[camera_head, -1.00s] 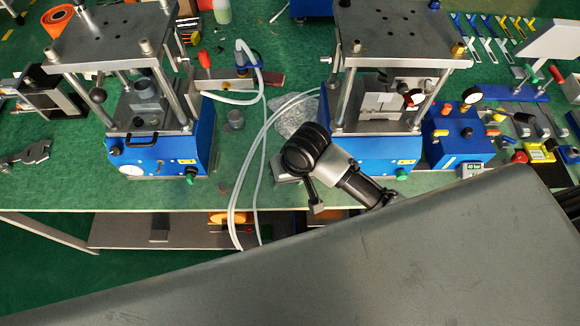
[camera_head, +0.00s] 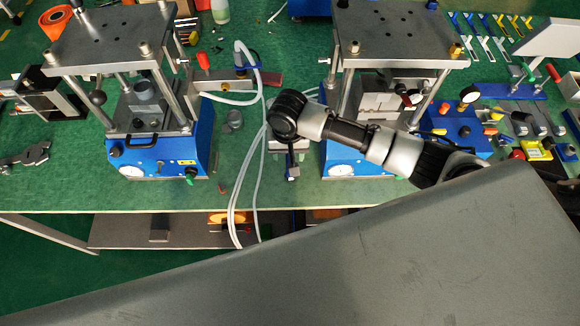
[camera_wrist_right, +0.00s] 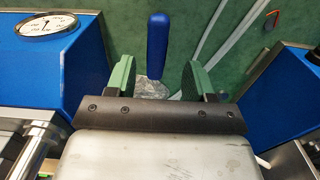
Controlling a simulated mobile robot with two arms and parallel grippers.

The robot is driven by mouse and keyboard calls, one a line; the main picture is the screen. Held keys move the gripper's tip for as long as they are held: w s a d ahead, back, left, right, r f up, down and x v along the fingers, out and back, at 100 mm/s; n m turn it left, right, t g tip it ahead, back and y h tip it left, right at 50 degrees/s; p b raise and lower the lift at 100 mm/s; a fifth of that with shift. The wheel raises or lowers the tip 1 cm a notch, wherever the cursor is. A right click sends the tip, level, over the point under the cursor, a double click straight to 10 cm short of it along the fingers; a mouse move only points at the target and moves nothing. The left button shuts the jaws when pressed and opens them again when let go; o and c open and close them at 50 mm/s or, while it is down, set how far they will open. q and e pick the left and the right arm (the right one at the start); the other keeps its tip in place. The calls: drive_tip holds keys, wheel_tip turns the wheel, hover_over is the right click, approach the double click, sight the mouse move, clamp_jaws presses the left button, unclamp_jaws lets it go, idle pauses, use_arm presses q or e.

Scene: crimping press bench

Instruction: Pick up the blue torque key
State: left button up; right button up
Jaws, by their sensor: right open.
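The blue torque key (camera_wrist_right: 157,45) shows in the right wrist view as a rounded blue handle standing out above the bench, with its lower end near the gap between my fingers. My right gripper (camera_wrist_right: 156,76) has two green fingers, spread apart on either side of the key's line; I see no grip on it. I cannot tell the exact depth between fingers and key. In the head view my right arm reaches over the gap between the two presses, and the key is hidden there. My left gripper is not in view.
The left press (camera_head: 160,155) and the right press (camera_head: 352,160) flank my right gripper closely. White hoses (camera_head: 258,160) run down the gap. A grey panel (camera_head: 300,260) fills the head view's foreground.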

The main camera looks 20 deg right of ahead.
wheel_tip(320, 180, down, 5)
drive_tip(key=shift+s+d+f+p, duration=0.1)
drive_tip(key=shift+s+d+p, duration=0.05)
drive_tip(key=shift+p, duration=0.35)
drive_tip(key=shift+c, duration=0.4)
clamp_jaws()
